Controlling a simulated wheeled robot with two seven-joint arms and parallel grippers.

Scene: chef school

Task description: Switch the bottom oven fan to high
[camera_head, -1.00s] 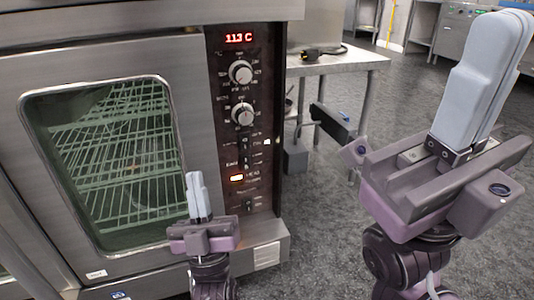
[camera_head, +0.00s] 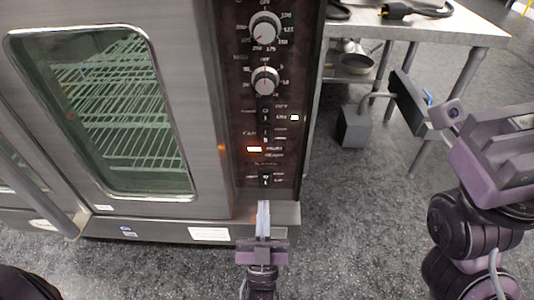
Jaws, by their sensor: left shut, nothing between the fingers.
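The steel oven (camera_head: 205,100) has a glass door at left and a dark control panel (camera_head: 245,180) at right. The panel carries two round knobs, an upper one (camera_head: 265,28) and a lower one (camera_head: 265,80). Below them are small dark switches, including a lower switch (camera_head: 265,180); their labels are too small to read surely. My left gripper (camera_head: 263,204) is shut and empty, pointing up just below the lower switch in the picture; contact cannot be told.
A steel table (camera_head: 440,28) stands right of the oven, with a black plug and cable (camera_head: 418,10) on top and a pan (camera_head: 355,64) below. A grey box (camera_head: 354,128) is near its leg. The oven door handle (camera_head: 50,212) sticks out at lower left. Grey floor is clear in front.

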